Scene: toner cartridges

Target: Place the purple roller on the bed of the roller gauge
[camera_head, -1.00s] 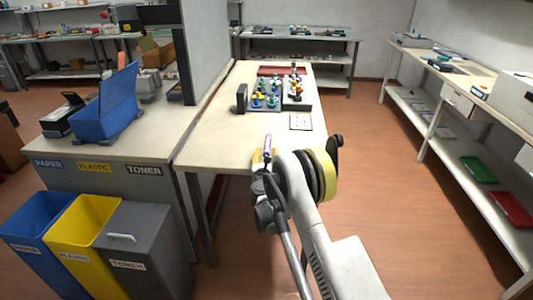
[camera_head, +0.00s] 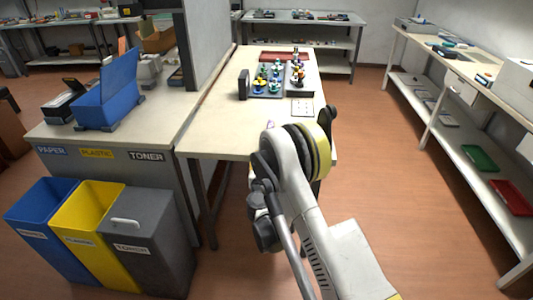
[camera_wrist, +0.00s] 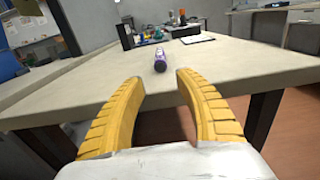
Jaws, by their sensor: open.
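The purple roller (camera_wrist: 160,60) lies on the table's near part in the wrist view, pointing away from me, ahead of my gripper. In the head view only a bit of it (camera_head: 243,148) shows beside my arm. My gripper (camera_wrist: 160,78) is open and empty, its two yellow fingers apart at the table's near edge, with the roller beyond the gap between them. I cannot tell for certain which item is the roller gauge; a dark upright block (camera_head: 243,84) stands at the left of a grey board holding several coloured parts.
The pale table (camera_head: 215,130) is mostly bare at its near left. A white sheet with dark marks (camera_head: 302,107) lies at its right. A grey partition (camera_head: 208,45) borders it on the left. Blue, yellow and grey bins (camera_head: 150,240) stand on the floor at left.

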